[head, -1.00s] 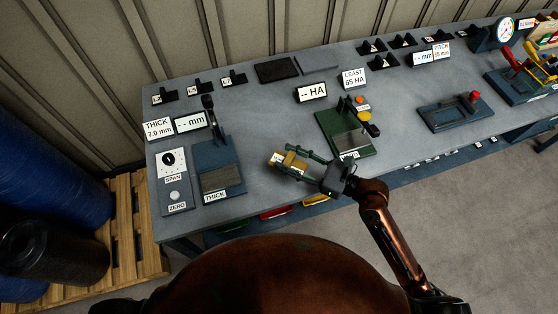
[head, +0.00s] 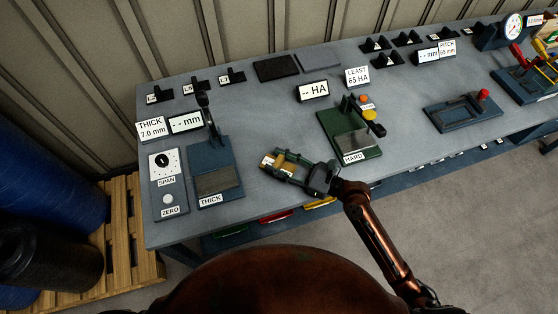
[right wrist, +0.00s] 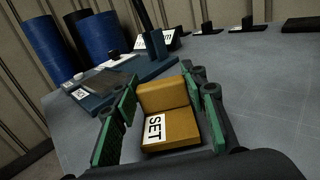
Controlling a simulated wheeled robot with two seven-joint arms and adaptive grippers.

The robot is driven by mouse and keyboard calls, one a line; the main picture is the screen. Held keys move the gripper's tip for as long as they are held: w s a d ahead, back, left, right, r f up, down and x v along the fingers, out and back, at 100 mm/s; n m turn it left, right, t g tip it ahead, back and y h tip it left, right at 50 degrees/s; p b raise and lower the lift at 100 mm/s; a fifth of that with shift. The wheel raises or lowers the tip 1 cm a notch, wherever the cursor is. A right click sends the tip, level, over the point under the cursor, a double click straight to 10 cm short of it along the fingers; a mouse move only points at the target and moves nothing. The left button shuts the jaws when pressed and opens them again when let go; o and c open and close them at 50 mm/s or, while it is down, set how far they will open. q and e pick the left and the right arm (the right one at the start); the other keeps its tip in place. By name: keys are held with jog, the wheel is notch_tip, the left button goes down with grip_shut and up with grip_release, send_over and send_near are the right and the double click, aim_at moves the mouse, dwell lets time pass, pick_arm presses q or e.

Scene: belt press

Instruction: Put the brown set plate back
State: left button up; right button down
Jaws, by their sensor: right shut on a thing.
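The brown set plate (right wrist: 168,125) is a yellow-brown stepped block with a white SET label. It sits between the green finger pads of my right gripper in the right wrist view, and its underside is hidden. My right gripper (head: 284,163) is shut on it over the bench, between the thickness gauge and the hardness tester. I cannot tell its exact height above the bench. The thickness gauge (head: 217,181), labelled THICK, is to the left of the gripper. The hardness tester (head: 354,143), labelled HARD, is to the right. My left gripper is not in view.
The grey bench (head: 265,120) has bare surface behind the gripper. Small black labelled stands (head: 195,87) and a dark flat pad (head: 277,68) line the back left. A SPAN/ZERO box (head: 167,190) stands at the left edge. A blue fixture (head: 460,112) is farther right.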

jog(key=shift+r, duration=0.15)
jog(key=shift+s+f, duration=0.1)
jog(key=shift+f, duration=0.65)
jog(key=c, duration=1.5)
grip_release()
jog(key=shift+f, duration=0.2)
jog(key=o, duration=0.3)
jog(key=shift+s+f, duration=0.1)
jog(key=shift+f, duration=0.05)
jog(key=shift+r, duration=0.5)
jog(key=v, duration=0.8)
jog(key=r+v, duration=0.1)
jog(key=v, duration=0.3)
